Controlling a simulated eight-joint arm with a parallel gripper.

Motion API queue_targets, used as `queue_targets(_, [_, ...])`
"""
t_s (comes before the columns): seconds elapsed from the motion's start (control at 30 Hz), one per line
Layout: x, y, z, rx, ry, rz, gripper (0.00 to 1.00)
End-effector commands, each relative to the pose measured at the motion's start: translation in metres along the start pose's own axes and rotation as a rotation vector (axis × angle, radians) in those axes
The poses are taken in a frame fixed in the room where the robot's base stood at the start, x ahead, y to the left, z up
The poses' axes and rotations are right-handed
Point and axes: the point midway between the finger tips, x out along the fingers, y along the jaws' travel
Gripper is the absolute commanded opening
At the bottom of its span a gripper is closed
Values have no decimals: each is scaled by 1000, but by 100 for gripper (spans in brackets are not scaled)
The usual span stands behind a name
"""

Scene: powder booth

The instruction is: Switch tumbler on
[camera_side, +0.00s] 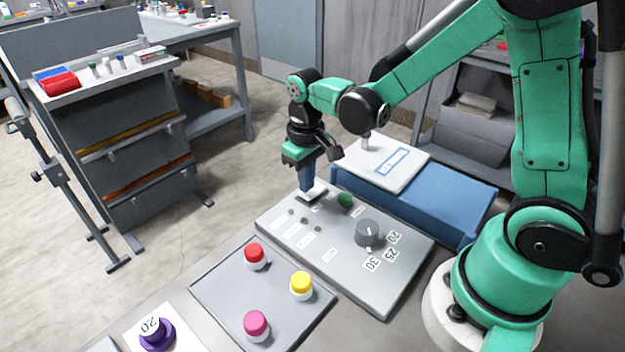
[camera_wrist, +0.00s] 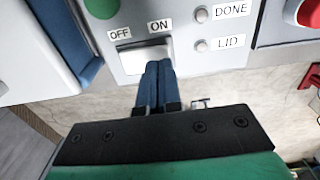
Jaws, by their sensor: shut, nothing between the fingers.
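The tumbler is a white rocker switch (camera_wrist: 130,60) on the grey control panel (camera_side: 350,275), with an OFF label (camera_wrist: 120,34) on its left and an ON label (camera_wrist: 159,26) on its right in the wrist view. In the side view the tumbler (camera_side: 316,190) is at the panel's far end. My gripper (camera_wrist: 159,64) has its two blue fingers shut together and empty. The fingertips overlap the tumbler's right end, below the ON label, and hide that part. In the side view my gripper (camera_side: 306,188) points down onto it. I cannot tell whether they touch or which way the rocker is tilted.
The panel also has a green button (camera_side: 345,199), a grey dial (camera_side: 367,233) and small DONE and LID lamps (camera_wrist: 200,45). A plate with red (camera_side: 256,253), yellow (camera_side: 301,284) and pink buttons lies beside it. A blue box (camera_side: 440,205) with white lid stands behind.

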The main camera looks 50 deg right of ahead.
Motion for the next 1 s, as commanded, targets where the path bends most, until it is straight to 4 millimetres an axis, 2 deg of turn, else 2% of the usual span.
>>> queue_targets(0.67, [9, 0, 0, 0, 0, 0, 0])
queue_targets(1.0, [-14, 0, 1, 0, 0, 0, 0])
